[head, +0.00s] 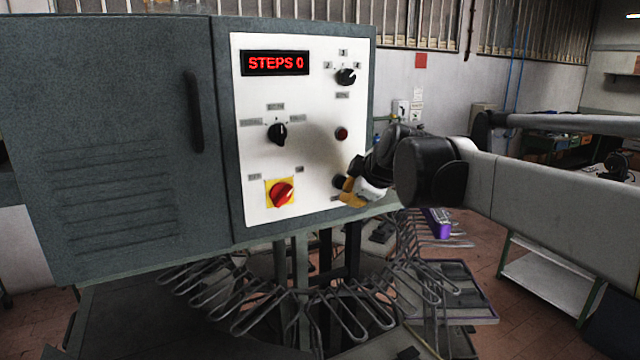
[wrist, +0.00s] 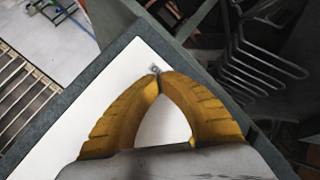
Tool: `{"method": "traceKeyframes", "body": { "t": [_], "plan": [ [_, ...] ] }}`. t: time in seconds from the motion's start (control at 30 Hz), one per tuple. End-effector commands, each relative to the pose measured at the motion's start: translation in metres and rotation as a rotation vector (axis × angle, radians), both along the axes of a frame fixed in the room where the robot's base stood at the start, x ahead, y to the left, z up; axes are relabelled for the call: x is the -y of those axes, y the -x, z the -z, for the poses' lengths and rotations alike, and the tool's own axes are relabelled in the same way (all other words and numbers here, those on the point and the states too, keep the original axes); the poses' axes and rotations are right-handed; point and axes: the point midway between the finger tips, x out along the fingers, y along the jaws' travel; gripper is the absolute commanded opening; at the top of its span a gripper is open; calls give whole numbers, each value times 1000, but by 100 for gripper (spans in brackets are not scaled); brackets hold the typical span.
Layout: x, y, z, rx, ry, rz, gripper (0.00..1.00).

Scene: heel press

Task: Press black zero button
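The white control panel (head: 310,90) is on the front of a grey cabinet. The black button (head: 339,181) sits low on the panel's right side, partly covered by my gripper. My gripper (head: 347,192) has yellow fingers and is right beside the button at the panel; I cannot tell whether it touches. In the wrist view my gripper (wrist: 158,73) has its two fingertips together with nothing seen between them. The red display (head: 276,63) reads "STEPS 0".
A red button (head: 342,133) is above the black one. Two black rotary knobs (head: 346,76) (head: 278,133) and a red switch on a yellow plate (head: 281,193) share the panel. Bent metal racks (head: 330,305) spread out below the cabinet.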

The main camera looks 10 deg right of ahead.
Motion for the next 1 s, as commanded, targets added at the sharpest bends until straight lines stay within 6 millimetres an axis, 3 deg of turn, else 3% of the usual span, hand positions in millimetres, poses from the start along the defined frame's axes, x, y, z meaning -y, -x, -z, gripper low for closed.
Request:
{"method": "traceKeyframes", "body": {
  "t": [0.6, 1.0],
  "plan": [
    [15, 45, 0, 0, 0, 2, 0],
    [16, 48, 0, 0, 0, 0, 0]
  ]
}}
